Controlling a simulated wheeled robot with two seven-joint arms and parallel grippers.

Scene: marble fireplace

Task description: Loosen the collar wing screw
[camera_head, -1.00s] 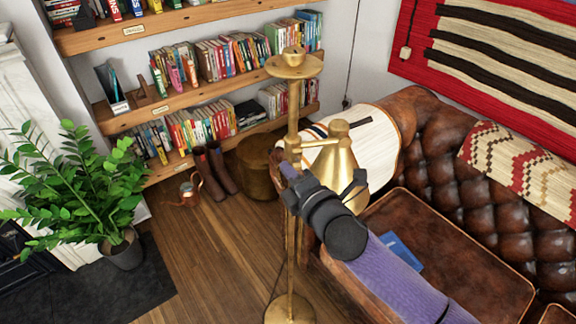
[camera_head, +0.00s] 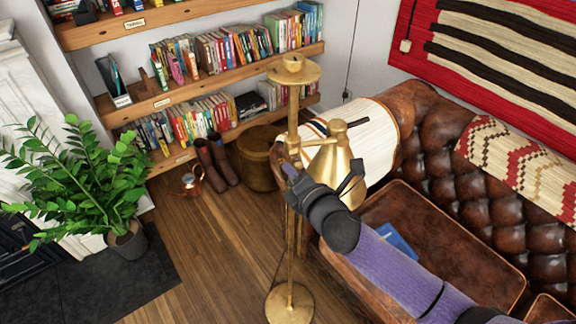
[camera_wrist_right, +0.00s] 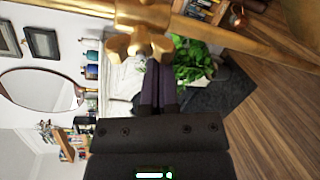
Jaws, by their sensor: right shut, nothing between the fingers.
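The brass floor lamp (camera_head: 294,110) stands upright, with a cone-shaped shade (camera_head: 334,172) on a short side arm. The arm joins the pole at a collar (camera_head: 291,143). In the right wrist view a brass lobed wing screw (camera_wrist_right: 138,38) sits close beyond the fingertips, beside the brass pole (camera_wrist_right: 95,9). My right gripper (camera_head: 287,170) is just below the collar, in front of the pole. Its dark fingers (camera_wrist_right: 158,66) are together with nothing between them, and their tips are near the screw's lower lobes. Contact cannot be told. My left gripper is out of view.
The lamp's round base (camera_head: 289,304) rests on the wooden floor (camera_head: 205,270). A brown leather sofa (camera_head: 450,215) is at the right, under my right arm. Bookshelves (camera_head: 215,80) stand behind, with boots (camera_head: 218,165) below. A potted plant (camera_head: 80,185) is at left.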

